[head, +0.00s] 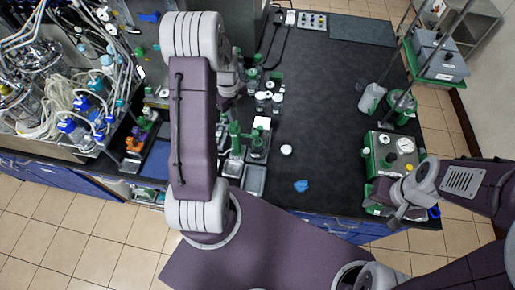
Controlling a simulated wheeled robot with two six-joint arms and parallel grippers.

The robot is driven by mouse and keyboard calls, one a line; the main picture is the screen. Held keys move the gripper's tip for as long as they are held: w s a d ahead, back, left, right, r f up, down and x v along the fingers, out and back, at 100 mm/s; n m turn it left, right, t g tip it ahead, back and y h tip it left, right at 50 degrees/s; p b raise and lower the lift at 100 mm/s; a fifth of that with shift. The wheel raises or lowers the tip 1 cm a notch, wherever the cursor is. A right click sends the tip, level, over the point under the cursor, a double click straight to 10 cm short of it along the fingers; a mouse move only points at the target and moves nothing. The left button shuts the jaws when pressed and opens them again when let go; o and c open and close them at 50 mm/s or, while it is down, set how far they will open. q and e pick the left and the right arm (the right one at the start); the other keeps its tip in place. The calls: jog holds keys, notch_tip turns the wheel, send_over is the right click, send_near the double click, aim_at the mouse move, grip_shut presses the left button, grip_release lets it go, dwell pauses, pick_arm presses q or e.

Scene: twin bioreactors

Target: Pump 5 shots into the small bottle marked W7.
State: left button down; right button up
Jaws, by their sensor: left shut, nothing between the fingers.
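Small bottles (262,101) with white labels and green parts stand in a cluster on the dark bench, right of my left arm. Their markings are too small to read, so I cannot tell which is W7. Green-topped bottles, apparently with pump heads (235,130), stand nearer to me, by grey trays. My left gripper (236,87) is above the bench just left of the small bottles, partly hidden by its own arm. It is shut and holds nothing. My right gripper (398,214) is at the bench's right front edge; its fingers are not clear.
A green-based device with a dial (391,153) is at the right, with a translucent bottle (371,98) behind it. A round white lid (286,150) and a blue scrap (301,186) lie on the bench. Tubed bioreactor vessels (80,125) crowd the left.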

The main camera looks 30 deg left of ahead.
pick_arm(q)
jog(key=shift+f, duration=0.1)
jog(key=shift+f+b, duration=1.2)
jog(key=shift+f, duration=0.5)
notch_tip(320, 180, up, 4)
jog(key=p, duration=0.3)
jog(key=shift+f, duration=0.1)
jog(key=shift+f, duration=0.25)
